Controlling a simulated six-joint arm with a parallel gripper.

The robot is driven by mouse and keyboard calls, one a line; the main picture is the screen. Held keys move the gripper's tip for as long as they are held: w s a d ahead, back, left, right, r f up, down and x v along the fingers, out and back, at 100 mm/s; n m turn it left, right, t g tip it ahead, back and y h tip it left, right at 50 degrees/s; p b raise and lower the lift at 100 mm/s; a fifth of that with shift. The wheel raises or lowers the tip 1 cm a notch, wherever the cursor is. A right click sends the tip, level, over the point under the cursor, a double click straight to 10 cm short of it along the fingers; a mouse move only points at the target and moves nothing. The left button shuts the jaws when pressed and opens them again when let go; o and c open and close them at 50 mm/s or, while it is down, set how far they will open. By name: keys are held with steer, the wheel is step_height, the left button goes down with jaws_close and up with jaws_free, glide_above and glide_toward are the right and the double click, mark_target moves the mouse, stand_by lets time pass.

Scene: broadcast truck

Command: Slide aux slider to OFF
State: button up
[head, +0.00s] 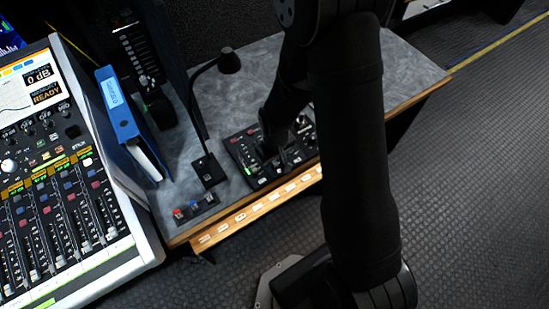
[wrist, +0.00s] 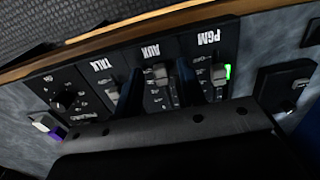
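In the wrist view the AUX slider (wrist: 159,74) is a pale grey knob on a black strip, under an upside-down AUX label (wrist: 151,50). My gripper (wrist: 160,88) is open, with one dark finger on each side of the AUX strip. The knob shows between the fingers; I cannot tell whether they touch it. The gripper body hides the lower part of the strip, and no AUX light shows. In the head view my gripper (head: 270,145) is low over the black control panel (head: 246,160), and my arm hides part of that panel.
A gooseneck lamp (head: 199,115), a blue binder (head: 120,112) and a mixing console (head: 60,190) stand left of the panel.

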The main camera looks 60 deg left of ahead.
mark_target(275, 163)
steer(key=shift+a, duration=0.1)
step_height(275, 163, up, 17)
steer(key=shift+r, duration=0.2)
stand_by(0.6)
stand_by(0.5)
step_height(275, 163, down, 17)
steer(key=shift+f, duration=0.15)
stand_by(0.7)
stand_by(0.4)
